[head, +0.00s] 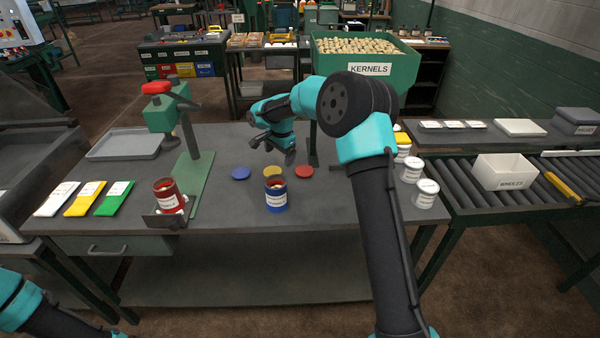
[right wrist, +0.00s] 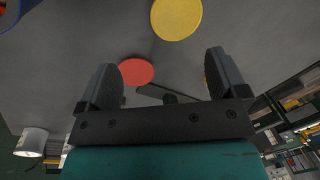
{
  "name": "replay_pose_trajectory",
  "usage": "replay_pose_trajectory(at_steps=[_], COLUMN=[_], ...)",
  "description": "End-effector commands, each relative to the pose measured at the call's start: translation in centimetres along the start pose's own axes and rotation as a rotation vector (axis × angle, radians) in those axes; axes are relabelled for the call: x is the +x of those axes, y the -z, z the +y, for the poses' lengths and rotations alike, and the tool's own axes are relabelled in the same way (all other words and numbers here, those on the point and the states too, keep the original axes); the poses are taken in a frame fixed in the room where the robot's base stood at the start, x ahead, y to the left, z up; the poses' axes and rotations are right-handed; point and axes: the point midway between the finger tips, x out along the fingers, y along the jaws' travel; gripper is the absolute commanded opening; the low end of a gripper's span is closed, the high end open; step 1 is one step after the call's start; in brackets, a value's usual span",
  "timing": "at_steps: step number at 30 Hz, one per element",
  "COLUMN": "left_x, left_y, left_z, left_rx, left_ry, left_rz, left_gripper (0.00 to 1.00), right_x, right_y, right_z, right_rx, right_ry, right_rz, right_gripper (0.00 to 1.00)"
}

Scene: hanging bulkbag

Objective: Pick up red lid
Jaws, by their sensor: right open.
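The red lid (head: 304,171) is a flat disc lying on the grey table, right of the yellow lid (head: 272,172) and the blue lid (head: 241,173). My right gripper (head: 274,150) is above the table behind the lids, empty and apart from them. In the right wrist view my right gripper (right wrist: 168,80) has its two fingers spread wide. The red lid (right wrist: 136,71) shows there beyond the left finger, with the yellow lid (right wrist: 177,18) above it. My left arm shows only at the lower left corner of the head view; its gripper is out of frame.
A blue can (head: 276,195) stands just in front of the yellow lid. A red can (head: 168,195) sits at the green press (head: 190,150) on the left. White-labelled cans (head: 425,193) stand at the right edge. The table's front middle (head: 330,225) is clear.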

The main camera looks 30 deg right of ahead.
Motion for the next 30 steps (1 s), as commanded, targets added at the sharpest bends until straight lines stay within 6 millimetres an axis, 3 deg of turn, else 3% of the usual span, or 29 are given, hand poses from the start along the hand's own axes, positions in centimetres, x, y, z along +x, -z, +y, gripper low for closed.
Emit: replay_pose_trajectory(at_steps=[1, 3, 6, 8, 18, 30], left_x=[0.0, 0.0, 0.0, 0.0, 0.0, 0.0], left_y=[0.0, 0.0, 0.0, 0.0, 0.0, 0.0], left_z=[0.0, 0.0, 0.0, 0.0, 0.0, 0.0], left_rx=[0.000, 0.000, 0.000, 0.000, 0.000, 0.000], left_ry=[0.000, 0.000, 0.000, 0.000, 0.000, 0.000], left_rz=[0.000, 0.000, 0.000, 0.000, 0.000, 0.000], left_gripper=[0.99, 0.99, 0.99, 0.99, 0.99, 0.99], right_x=[0.3, 0.4, 0.6, 0.6, 0.6, 2.9], right_y=[2.5, 5.2, 7.8, 8.4, 8.7, 8.7], right_z=[1.3, 2.9, 4.6, 5.2, 5.4, 5.7], right_rx=[0.056, 0.123, 0.189, 0.210, 0.218, 0.216], right_ry=[-0.032, -0.074, -0.119, -0.134, -0.140, -0.139], right_rz=[0.005, 0.010, 0.016, 0.017, 0.017, 0.017], right_gripper=[0.91, 0.91, 0.91, 0.91, 0.91, 0.91])
